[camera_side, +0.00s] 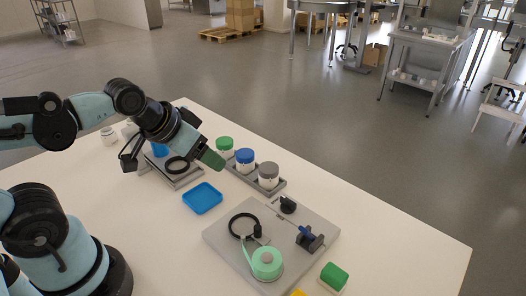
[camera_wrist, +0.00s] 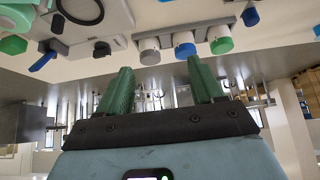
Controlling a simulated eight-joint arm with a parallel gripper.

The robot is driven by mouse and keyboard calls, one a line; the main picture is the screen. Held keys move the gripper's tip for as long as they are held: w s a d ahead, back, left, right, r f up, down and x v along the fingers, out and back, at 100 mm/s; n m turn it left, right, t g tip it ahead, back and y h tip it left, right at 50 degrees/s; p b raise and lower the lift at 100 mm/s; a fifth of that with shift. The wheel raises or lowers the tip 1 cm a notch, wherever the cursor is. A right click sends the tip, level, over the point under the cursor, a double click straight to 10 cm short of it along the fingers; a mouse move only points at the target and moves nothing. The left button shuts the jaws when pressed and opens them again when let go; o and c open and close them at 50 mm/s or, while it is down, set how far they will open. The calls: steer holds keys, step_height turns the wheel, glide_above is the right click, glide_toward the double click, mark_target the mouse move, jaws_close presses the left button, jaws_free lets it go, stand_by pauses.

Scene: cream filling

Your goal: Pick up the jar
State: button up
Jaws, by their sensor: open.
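Three jars stand upright in a row in a grey rack (camera_side: 280,186): a green-lidded jar (camera_side: 225,145), a blue-lidded jar (camera_side: 245,158) and a grey-lidded jar (camera_side: 268,172). In the wrist view, which is upside down, the grey lid (camera_wrist: 149,53), blue lid (camera_wrist: 185,49) and green lid (camera_wrist: 222,45) show beyond my fingertips. My gripper (camera_side: 213,158) is open and empty, above and just left of the green-lidded jar in the side view. Its two green fingers (camera_wrist: 160,72) are apart in the wrist view. The frames do not show which jar is meant.
A blue tray (camera_side: 202,198) lies left of the rack. The table's right part is clear.

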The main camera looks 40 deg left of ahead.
steer(key=m+t+h, duration=0.1)
steer(key=m+h, duration=0.8)
glide_toward(267, 167)
steer(key=x, duration=0.3)
steer(key=shift+d, duration=0.35)
steer(key=shift+x, duration=2.7)
steer(key=shift+a+f, duration=0.15)
steer(key=shift+a, duration=0.05)
steer(key=shift+c, duration=0.5)
steer(key=c, duration=0.8)
